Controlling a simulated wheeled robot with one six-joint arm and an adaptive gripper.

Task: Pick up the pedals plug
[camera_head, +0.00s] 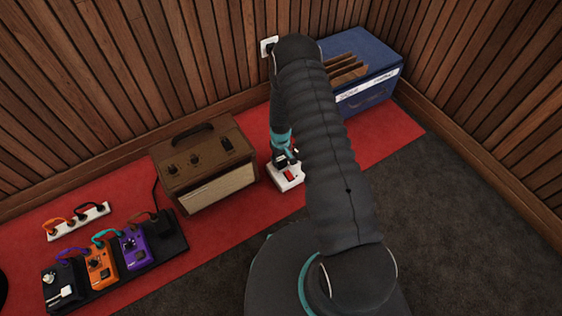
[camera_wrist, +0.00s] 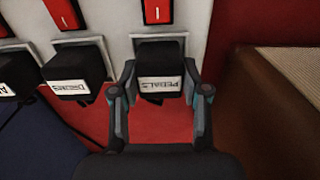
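The pedals plug (camera_wrist: 160,80) is a black block with a white label reading PEDALS, upside down in the wrist view. It sits at a white power strip (camera_wrist: 120,24), below a red switch. My gripper (camera_wrist: 160,68) is open around the plug, with one fingertip at its left side and one at its right. The fingertips are very close to its sides; any contact is hard to see. In the head view my gripper (camera_head: 284,155) is low over the strip (camera_head: 289,180), and the plug is hidden there.
A DRUMS plug (camera_wrist: 75,75) sits close left of my gripper, with another plug beyond. A brown amplifier (camera_head: 205,165) stands left of the strip, and a blue crate (camera_head: 375,88) stands behind right. A pedalboard (camera_head: 165,245) lies front left. Grey carpet is clear at right.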

